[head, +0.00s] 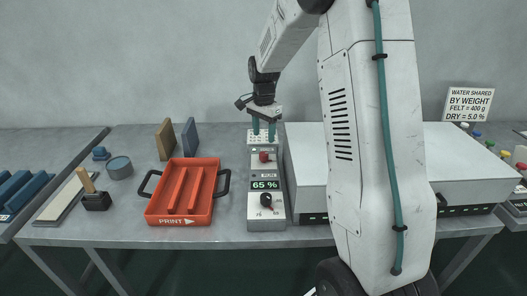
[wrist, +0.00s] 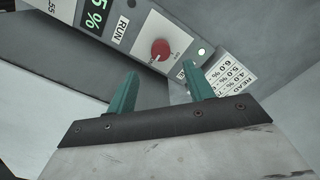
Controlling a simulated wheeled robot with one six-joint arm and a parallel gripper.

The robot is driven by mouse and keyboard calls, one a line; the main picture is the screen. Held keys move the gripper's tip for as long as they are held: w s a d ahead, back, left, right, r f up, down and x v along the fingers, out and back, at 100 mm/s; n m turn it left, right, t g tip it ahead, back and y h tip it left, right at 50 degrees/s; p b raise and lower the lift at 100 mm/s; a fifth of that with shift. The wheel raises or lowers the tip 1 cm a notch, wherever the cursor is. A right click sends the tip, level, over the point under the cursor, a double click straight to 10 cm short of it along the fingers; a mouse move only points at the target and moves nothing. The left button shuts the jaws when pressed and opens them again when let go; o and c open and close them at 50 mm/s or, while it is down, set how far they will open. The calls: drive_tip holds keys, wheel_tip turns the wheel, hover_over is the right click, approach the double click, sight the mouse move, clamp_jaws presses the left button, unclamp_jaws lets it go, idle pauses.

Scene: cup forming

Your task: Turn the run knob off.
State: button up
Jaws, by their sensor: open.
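The red run knob (head: 264,157) sits on the upper part of a narrow grey control panel (head: 255,214), above a green display reading about 65 %. It also shows in the wrist view (wrist: 160,49) beside the word RUN, with a small white pointer mark towards its lower left. The small labels around it are too blurred to read. My gripper (head: 263,132) is open, with two teal fingers. In the wrist view the gripper (wrist: 162,74) has its fingertips apart, on the near side of the knob, and nothing is between them.
A black knob (head: 266,200) is lower on the panel. A red tray (head: 157,203) stands to the left. A white box machine (head: 305,160) stands close to the panel's right.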

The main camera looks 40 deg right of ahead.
sight(264, 153)
wheel_tip(264, 153, down, 8)
drive_tip(key=shift+w, duration=0.1)
idle(0.4)
drive_tip(key=shift+c, duration=0.3)
drive_tip(key=c, duration=0.9)
